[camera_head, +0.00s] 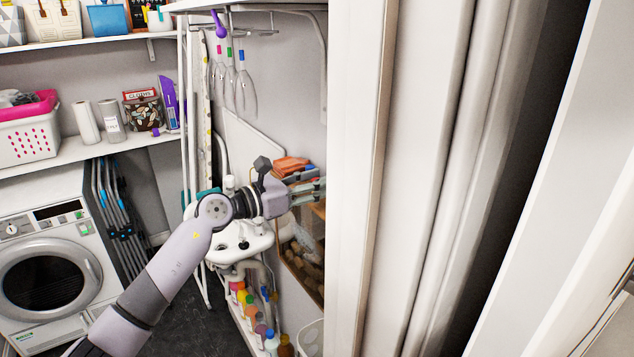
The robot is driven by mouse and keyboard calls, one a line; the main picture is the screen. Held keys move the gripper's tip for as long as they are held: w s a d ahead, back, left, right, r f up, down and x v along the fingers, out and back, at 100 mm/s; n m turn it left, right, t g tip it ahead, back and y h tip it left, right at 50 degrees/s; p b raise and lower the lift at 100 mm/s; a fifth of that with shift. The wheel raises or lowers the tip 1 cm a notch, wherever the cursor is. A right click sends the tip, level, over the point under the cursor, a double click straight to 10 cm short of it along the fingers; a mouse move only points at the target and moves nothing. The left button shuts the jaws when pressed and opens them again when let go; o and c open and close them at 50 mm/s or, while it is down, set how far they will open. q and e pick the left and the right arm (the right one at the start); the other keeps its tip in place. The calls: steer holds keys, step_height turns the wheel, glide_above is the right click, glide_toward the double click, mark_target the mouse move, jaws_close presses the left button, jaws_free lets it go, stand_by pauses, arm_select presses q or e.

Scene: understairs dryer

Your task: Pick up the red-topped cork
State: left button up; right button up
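I cannot make out a red-topped cork in the head view. My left arm reaches in from the lower left, and its gripper (308,189) is in front of the back corner, above and right of the white sink (240,246). Its fingers point right, and they are too small and overlapped by things behind to tell whether they are open. A wood-edged holder (322,287) with brown lumps stands below the gripper at the door frame. I cannot tell whether the lumps are corks. My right gripper is not in view.
A white door frame (356,180) and panels fill the right half. A folded orange cloth (291,166) lies behind the gripper. Several bottles (247,308) stand on a low shelf below the sink. A white dryer (45,275) stands left. Dark floor (197,330) shows between.

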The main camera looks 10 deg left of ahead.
arm_select(q)
steer(key=shift+w+d, duration=0.1)
steer(key=shift+d, duration=0.05)
steer(key=shift+c, duration=0.5)
steer(key=c, duration=0.7)
steer(key=shift+r, duration=0.1)
step_height(320, 180, up, 20)
steer(key=b, duration=0.3)
